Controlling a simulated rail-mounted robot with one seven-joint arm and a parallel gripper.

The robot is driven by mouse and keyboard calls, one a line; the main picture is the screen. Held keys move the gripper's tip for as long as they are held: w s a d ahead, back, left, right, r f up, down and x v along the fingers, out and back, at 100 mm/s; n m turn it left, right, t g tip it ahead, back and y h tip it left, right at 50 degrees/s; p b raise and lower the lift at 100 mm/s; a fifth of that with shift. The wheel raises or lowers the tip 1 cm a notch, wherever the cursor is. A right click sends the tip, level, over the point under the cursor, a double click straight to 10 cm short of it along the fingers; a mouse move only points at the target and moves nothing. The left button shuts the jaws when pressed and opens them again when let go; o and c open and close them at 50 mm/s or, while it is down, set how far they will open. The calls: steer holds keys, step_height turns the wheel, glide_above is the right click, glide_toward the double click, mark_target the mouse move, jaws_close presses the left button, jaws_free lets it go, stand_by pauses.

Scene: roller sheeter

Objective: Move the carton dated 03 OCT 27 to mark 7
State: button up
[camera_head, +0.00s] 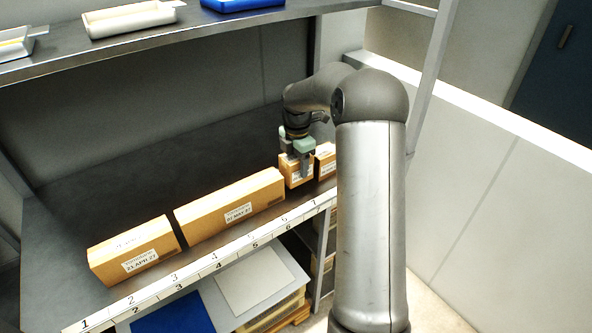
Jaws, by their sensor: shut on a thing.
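My gripper (300,162) is shut on a small brown carton (296,181) on the shelf, with its fingers coming down from above. The carton's white label is partly covered by a finger, so I cannot read its date. Another small carton (326,168) stands just to its right, partly hidden by my arm. A long carton (232,212) with a label ending in MAY 27 lies to the left. A carton (132,255) labelled like 21 APR 27 lies further left. No date 03 OCT 27 is legible. Mark 7 (316,203) is on the numbered front strip.
The numbered strip (190,268) runs along the shelf's front edge. An upper shelf (150,42) holds white trays (130,18) and a blue tray (240,4). A metal upright (432,75) stands right of my arm. Bare shelf (105,205) lies behind the cartons.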

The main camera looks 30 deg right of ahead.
mark_target(297, 171)
steer(key=shift+f, duration=1.55)
steer(key=o, duration=1.1)
steer(key=shift+c, duration=0.2)
step_height(297, 171, up, 12)
steer(key=shift+r+b, duration=0.2)
steer(key=shift+b, duration=0.15)
steer(key=s+a+r+m, duration=0.2)
steer(key=s+a+m, duration=0.95)
steer(key=s, duration=0.55)
steer(key=s+a+f+m, duration=0.2)
steer(key=s+a+m, duration=0.1)
steer(key=s, duration=0.5)
steer(key=s+a+f+m, duration=0.3)
steer(key=s+m, duration=0.2)
steer(key=s, duration=0.3)
steer(key=shift+s+f, duration=0.25)
